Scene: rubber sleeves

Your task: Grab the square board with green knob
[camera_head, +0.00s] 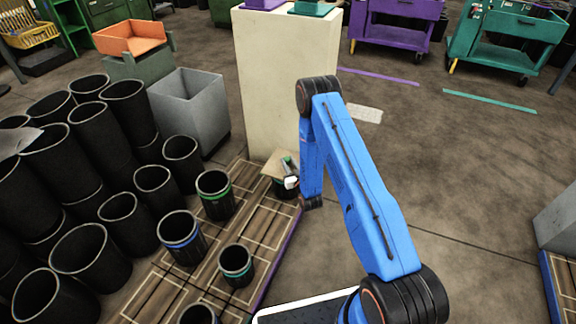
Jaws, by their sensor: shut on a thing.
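The square board (276,165) is a tan, flat piece tilted near the foot of the cream block. A small green knob (288,162) shows at its upper right. My gripper (291,181) is at the board's right edge, shut on it, though the fingers are tiny and partly hidden by my blue arm. A dark sleeve shows just below the board; I cannot tell whether the board touches it.
Black sleeves (214,194) with green, blue and teal bands stand on a wooden pallet (182,277). Several plain sleeves crowd the left. A grey bin (190,108) and the tall cream block (284,80) stand behind. Open floor (470,180) lies to the right.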

